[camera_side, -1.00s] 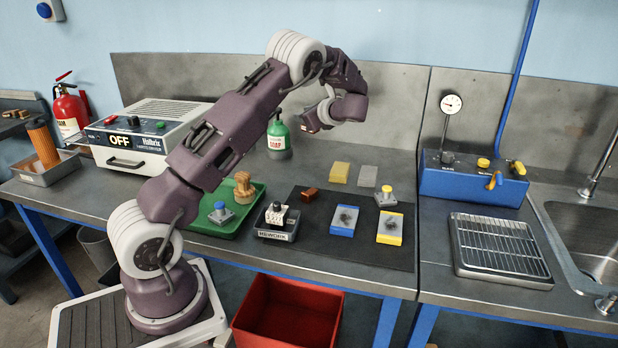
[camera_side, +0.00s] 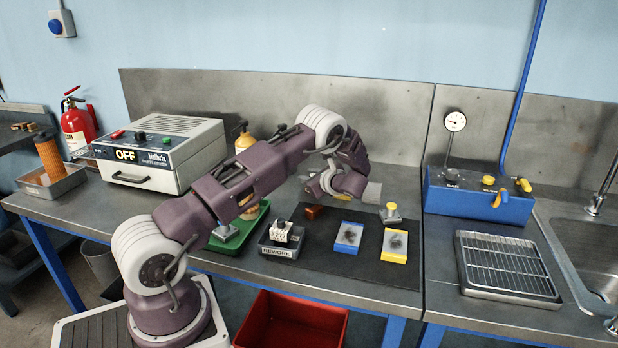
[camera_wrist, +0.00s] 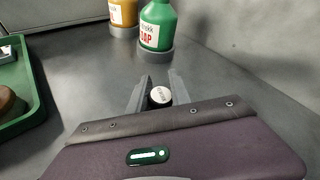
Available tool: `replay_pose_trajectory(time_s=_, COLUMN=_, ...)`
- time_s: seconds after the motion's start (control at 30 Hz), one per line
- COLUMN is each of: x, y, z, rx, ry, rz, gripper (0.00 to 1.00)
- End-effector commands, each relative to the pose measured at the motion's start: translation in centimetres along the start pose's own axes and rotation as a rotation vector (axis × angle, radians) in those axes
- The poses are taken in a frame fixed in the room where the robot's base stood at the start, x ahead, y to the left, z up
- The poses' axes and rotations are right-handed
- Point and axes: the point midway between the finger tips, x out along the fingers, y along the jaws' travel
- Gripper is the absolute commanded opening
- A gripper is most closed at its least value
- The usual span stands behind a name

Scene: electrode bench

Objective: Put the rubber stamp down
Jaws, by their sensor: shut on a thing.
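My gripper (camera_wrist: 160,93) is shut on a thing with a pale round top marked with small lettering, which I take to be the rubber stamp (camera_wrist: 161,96). In the wrist view the two grey fingers stand on either side of it, over grey bench top. Its lower part is hidden behind my wrist housing, so I cannot tell whether it touches the bench. In the side view my own arm hides the fingertips and the held thing, low over the bench behind the black mat (camera_side: 345,262).
A green soap bottle (camera_wrist: 158,25) and an amber bottle (camera_wrist: 123,12) stand just beyond the gripper. A green tray (camera_wrist: 38,105) is at left. Bench around the fingers looks clear.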

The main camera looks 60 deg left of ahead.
Motion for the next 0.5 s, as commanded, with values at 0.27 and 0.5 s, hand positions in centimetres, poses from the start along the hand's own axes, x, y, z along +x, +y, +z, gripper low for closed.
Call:
replay_pose_trajectory(time_s=0.27, x=0.06, y=0.07, z=-0.2, rx=0.0, ry=0.0, rz=0.0, gripper=0.42)
replay_pose_trajectory(time_s=0.5, x=0.06, y=0.07, z=-0.18, rx=0.0, ry=0.0, rz=0.0, gripper=0.46)
